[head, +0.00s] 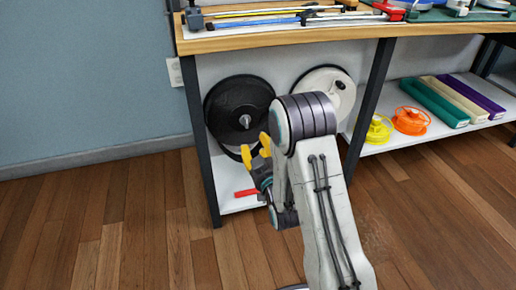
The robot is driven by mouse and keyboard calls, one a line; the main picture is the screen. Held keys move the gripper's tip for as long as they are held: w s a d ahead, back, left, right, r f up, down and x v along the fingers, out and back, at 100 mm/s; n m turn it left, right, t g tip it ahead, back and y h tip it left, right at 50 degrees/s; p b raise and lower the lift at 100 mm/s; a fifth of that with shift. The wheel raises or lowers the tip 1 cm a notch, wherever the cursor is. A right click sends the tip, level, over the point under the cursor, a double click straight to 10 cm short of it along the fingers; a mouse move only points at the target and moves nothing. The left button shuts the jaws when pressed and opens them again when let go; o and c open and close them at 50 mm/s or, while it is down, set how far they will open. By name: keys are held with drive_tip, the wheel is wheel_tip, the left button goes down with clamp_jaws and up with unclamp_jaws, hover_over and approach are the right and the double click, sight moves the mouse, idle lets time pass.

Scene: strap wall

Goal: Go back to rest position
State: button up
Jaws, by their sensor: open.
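My gripper (256,151) has yellow fingertips and shows left of my arm's large grey joint. It is open, and I see nothing between its fingers. My arm rises from the bottom of the view and bends over at the top, in front of the bench. Behind the gripper is a large black reel (222,108) standing on edge. A white reel (345,92) stands to its right, partly hidden by my arm. I cannot tell how far the gripper is from the black reel.
A wooden workbench (290,35) with dark legs (201,150) carries tools on top. The wooden floor (110,235) at the left is clear.

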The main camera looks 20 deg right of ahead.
drive_tip(key=shift+s, duration=0.25)
idle(0.4)
